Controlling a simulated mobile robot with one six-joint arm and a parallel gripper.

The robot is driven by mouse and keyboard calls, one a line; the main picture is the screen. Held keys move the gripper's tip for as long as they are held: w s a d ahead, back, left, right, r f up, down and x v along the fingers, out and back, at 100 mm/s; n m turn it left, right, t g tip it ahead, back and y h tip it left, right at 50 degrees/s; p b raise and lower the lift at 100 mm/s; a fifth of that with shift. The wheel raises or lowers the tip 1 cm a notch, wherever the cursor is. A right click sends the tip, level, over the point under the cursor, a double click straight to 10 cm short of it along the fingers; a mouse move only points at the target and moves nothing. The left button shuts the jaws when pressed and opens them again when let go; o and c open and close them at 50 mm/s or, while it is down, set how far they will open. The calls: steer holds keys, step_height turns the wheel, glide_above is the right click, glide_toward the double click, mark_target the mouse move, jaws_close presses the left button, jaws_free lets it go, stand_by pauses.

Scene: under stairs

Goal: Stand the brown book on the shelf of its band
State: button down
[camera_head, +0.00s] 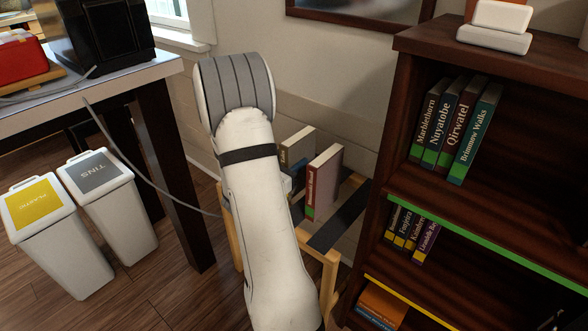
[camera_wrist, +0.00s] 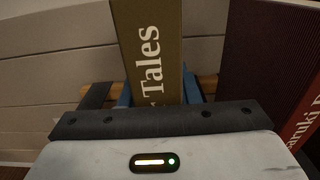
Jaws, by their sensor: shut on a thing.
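The brown book (camera_wrist: 155,50) is olive-brown, with white lettering ending in "Tales" on its spine. It stands upright in the wrist view, with my gripper (camera_wrist: 158,95) shut on it, a blue finger on either side. In the head view the book (camera_head: 297,148) is partly hidden behind my arm and the maroon book; its lower spine and band cannot be seen. It is over a light wooden stand (camera_head: 330,257); I cannot tell whether it touches it. The dark bookcase (camera_head: 405,90) at the right has a green-edged shelf (camera_head: 480,240) and a yellow-edged shelf (camera_head: 405,300) below.
A maroon book (camera_head: 324,175) with a green band stands beside the brown one, close on its right. Green-banded books (camera_head: 455,125) fill the left of the green-edged shelf; its right is clear. Yellow-banded books (camera_head: 411,228) stand below. A table (camera_head: 150,75) and two bins (camera_head: 110,205) are left.

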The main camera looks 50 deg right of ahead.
steer(key=shift+f, duration=0.35)
steer(key=shift+f, duration=0.1)
steer(key=shift+f, duration=0.15)
steer(key=c, duration=1.1)
jaws_free()
